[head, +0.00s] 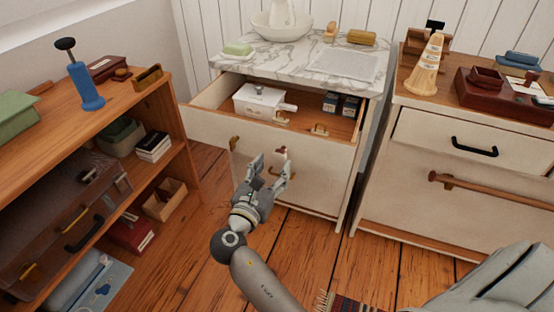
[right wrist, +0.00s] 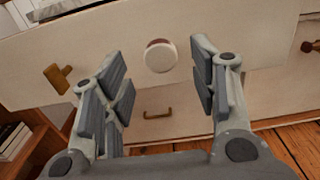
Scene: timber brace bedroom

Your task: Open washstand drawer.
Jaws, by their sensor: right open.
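The washstand, with a grey-veined marble top (head: 290,62), stands in the middle of the head view. Its upper drawer (head: 200,122) is pulled out, showing its wooden inside. A white round knob (right wrist: 160,55) is on the drawer front, with a brass pull (right wrist: 60,78) to its left; the brass pull also shows in the head view (head: 233,143). My right gripper (head: 271,160) is open in front of the drawer. In the right wrist view, the knob lies between the fingertips (right wrist: 150,58), with gaps on both sides. My left gripper is not in view.
A white box (head: 258,98) and dark blue boxes (head: 341,104) sit in the drawer. A loaded wooden shelf (head: 110,105) stands left, and a cream cabinet (head: 400,190) with a wooden bar handle stands right. Bare plank floor (head: 200,235) lies in front. A soap and basin are on the marble.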

